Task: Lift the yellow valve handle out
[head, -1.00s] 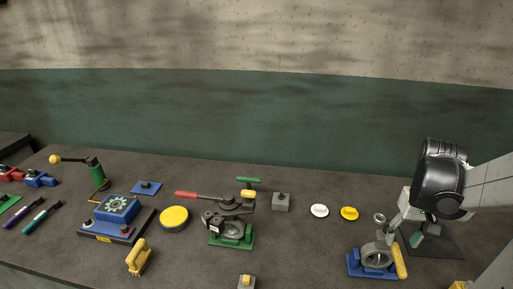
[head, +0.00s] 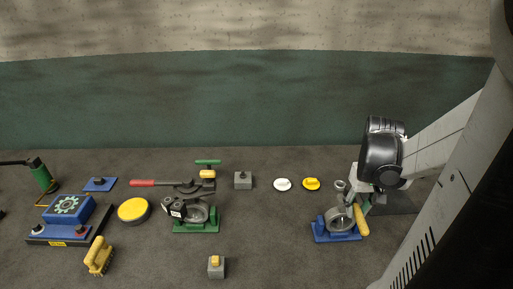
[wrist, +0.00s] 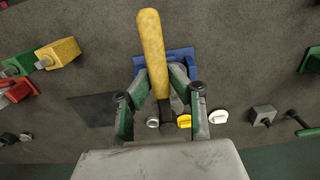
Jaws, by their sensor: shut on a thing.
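The yellow valve handle (head: 361,221) has a long yellow grip and a dark shaft. In the head view it is at the right side of the grey ring-shaped valve body (head: 340,219) on a blue base (head: 336,237). In the wrist view the handle (wrist: 151,45) stands large in front of the blue base (wrist: 180,56). My gripper (wrist: 160,82) is shut on the handle, with a green-padded finger on each side. In the head view my gripper (head: 364,193) is just above the yellow grip. Whether the shaft is clear of the valve body is hard to tell.
A white cap (head: 283,184) and a yellow cap (head: 311,184) lie left of my gripper. A grey block (head: 243,180), a green-based valve (head: 196,226) and a grey block with a yellow top (head: 216,268) stand further left. The table between them and the blue base is clear.

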